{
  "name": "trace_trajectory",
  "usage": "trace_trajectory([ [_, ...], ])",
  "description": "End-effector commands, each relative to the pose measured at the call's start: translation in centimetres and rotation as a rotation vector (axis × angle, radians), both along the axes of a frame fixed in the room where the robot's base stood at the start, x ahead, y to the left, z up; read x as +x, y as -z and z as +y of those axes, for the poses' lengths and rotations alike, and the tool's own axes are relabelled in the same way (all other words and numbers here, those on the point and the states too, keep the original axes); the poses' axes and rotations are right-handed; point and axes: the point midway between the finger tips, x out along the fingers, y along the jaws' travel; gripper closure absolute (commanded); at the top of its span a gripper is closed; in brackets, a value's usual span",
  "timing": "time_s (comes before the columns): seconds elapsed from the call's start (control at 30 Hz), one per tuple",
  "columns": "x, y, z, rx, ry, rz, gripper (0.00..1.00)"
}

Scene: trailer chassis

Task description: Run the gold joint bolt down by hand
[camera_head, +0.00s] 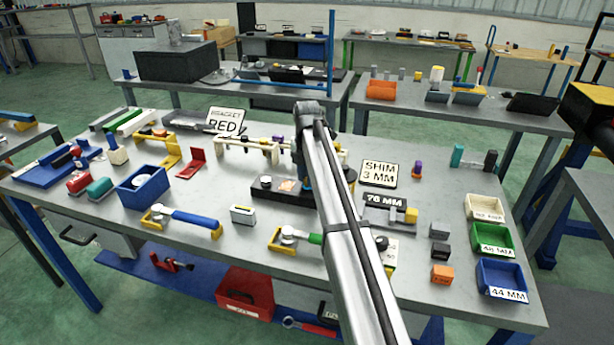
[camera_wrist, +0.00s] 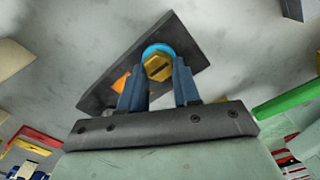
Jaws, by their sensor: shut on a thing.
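The gold joint bolt (camera_wrist: 158,68) shows in the wrist view as a hex head with a dark slot and a light blue ring around its far side. It stands over a dark plate (camera_wrist: 185,40). My gripper (camera_wrist: 159,74) has its two blue fingers on either side of the bolt head, shut on it. In the head view the dark plate (camera_head: 262,196) lies mid-table, with my arm over its right part. The arm hides the bolt there. How far the bolt sits in its hole cannot be told.
A sign reading SHIM 3 MM (camera_head: 379,174) stands right of my arm. A green-handled tool (camera_head: 290,240) lies in front of the plate. A cream rail (camera_head: 245,147) is behind it. A blue bin (camera_head: 143,188) stands left; green (camera_head: 492,239) and blue (camera_head: 500,279) bins stand right.

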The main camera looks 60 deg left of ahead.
Motion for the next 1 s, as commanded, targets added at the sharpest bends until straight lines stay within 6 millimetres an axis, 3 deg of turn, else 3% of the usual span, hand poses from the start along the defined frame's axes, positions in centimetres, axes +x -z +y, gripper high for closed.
trace_trajectory([
  [0.2,0.0,-0.02,0.0,0.0,0.0,0.0,0.99],
  [0.57,-0.01,-0.02,0.05,0.0,0.076,0.0,0.99],
  [1.0,0.0,-0.07,0.29,0.0,0.441,0.0,0.99],
])
